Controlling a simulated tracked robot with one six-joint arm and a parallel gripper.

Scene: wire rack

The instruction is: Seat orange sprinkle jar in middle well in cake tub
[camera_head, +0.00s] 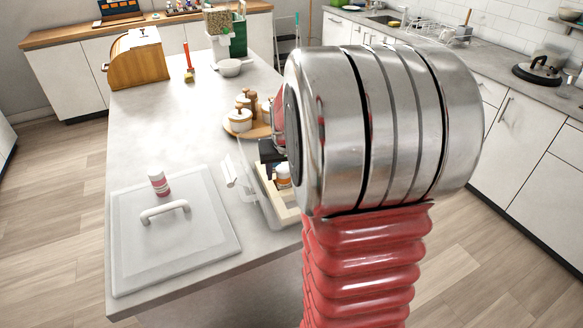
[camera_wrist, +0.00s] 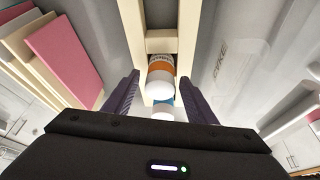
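In the wrist view, the orange sprinkle jar (camera_wrist: 161,68), white-capped with an orange label, sits between two pale wooden rails of the insert (camera_wrist: 135,25). My gripper (camera_wrist: 161,78) is open, one dark finger on each side of the jar, with a visible gap on both sides. A second white jar with a blue band (camera_wrist: 162,104) is just below it, partly hidden by the gripper body. In the head view, the clear cake tub (camera_head: 247,180) holds the wooden insert and a jar with an orange band (camera_head: 283,175). My arm hides its right part. I cannot tell which well the jar is in.
A round wooden tray (camera_head: 262,130) with canisters stands behind the tub. Pink and cream slabs (camera_wrist: 62,48) lie left in the wrist view. The counter's left middle is clear.

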